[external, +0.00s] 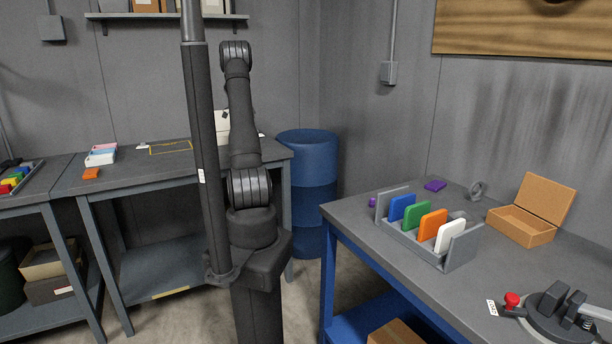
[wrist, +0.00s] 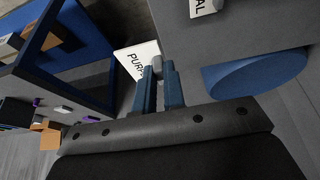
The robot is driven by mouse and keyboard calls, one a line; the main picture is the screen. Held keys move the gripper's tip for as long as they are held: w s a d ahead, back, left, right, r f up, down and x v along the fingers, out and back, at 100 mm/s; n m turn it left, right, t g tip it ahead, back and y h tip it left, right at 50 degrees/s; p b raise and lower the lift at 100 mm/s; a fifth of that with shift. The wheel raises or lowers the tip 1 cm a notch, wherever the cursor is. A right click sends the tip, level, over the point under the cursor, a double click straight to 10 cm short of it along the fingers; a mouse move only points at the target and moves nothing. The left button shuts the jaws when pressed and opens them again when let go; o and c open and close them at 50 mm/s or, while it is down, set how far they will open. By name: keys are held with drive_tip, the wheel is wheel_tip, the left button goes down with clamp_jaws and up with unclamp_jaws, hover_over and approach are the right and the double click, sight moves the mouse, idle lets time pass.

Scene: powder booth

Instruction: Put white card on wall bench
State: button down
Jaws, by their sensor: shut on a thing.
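In the wrist view my gripper (wrist: 162,72) is shut on a white card (wrist: 134,58) with black letters, of which "PUR" can be read; its fingers cover part of it. In the external view the arm hides the gripper, and a white piece (external: 222,124) that seems to be this card shows beside the arm, in front of the wall. The grey wall bench (external: 120,177) stands along the back wall; its top also shows in the wrist view (wrist: 235,35). I cannot tell whether card and bench touch.
On the wall bench are a yellow outline (external: 171,149), a stack of pastel blocks (external: 101,155) and an orange piece (external: 91,174). A blue drum (external: 306,160) stands at its right end. The right bench (external: 350,217) holds a rack (external: 462,255) of colored slabs, one white, and an open box (external: 520,225).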

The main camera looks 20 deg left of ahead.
drive_tip(key=a+f, duration=0.2)
drive_tip(key=a, duration=0.2)
drive_tip(key=s+a+f, duration=0.1)
drive_tip(key=a+f, duration=0.1)
drive_tip(key=a, duration=0.2)
drive_tip(key=a+f, duration=0.3)
drive_tip(key=a, duration=0.1)
drive_tip(key=shift+s+a, duration=0.15)
drive_tip(key=shift+a, duration=0.1)
drive_tip(key=shift+f, duration=1.95)
drive_tip(key=shift+f, duration=0.2)
drive_tip(key=c, duration=1.5)
unclamp_jaws()
drive_tip(key=shift+r, duration=0.1)
drive_tip(key=v, duration=1.2)
drive_tip(key=shift+r, duration=0.1)
